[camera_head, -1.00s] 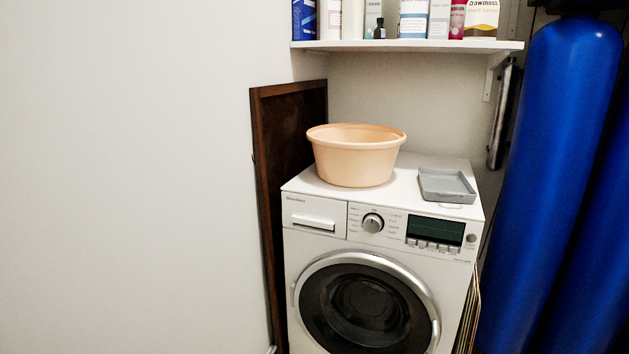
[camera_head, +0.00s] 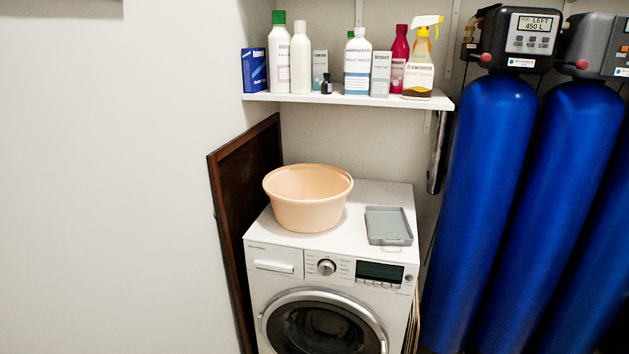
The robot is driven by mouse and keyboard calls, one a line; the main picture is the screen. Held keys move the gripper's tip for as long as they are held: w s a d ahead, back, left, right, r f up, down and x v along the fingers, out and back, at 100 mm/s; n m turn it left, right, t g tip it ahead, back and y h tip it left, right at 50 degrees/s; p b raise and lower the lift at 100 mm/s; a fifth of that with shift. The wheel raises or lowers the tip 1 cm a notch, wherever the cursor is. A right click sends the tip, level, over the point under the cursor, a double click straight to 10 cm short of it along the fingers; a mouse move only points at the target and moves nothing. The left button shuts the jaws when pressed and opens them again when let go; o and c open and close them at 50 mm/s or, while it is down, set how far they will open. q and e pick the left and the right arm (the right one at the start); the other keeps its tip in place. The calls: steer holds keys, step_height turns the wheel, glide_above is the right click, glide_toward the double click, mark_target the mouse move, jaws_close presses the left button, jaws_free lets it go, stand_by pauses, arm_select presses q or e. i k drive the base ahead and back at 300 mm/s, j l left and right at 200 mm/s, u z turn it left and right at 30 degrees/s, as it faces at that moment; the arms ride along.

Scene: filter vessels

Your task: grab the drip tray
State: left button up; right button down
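A shallow grey rectangular tray (camera_head: 388,225), which looks like the drip tray, lies flat on the right part of the top of the white washing machine (camera_head: 330,243). It is empty, and a small light loop shows at its front edge. A peach-coloured round basin (camera_head: 307,199) stands to its left on the same top, apart from it. Neither of my grippers shows in the head view.
A white shelf (camera_head: 350,101) with several bottles and boxes hangs above the machine. Tall blue vessels (camera_head: 480,200) with grey control heads stand close on the right. A dark framed board (camera_head: 240,190) leans at the machine's left, beside a bare wall.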

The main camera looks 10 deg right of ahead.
mark_target(387, 225)
steer(key=i+z, duration=0.2)
steer(key=i, duration=0.25)
steer(key=i+j+z, duration=0.2)
steer(key=i, duration=0.2)
steer(key=i+z, duration=0.2)
steer(key=i, duration=0.25)
steer(key=i+j+z, duration=0.2)
steer(key=i+j, duration=0.1)
steer(key=i, duration=0.1)
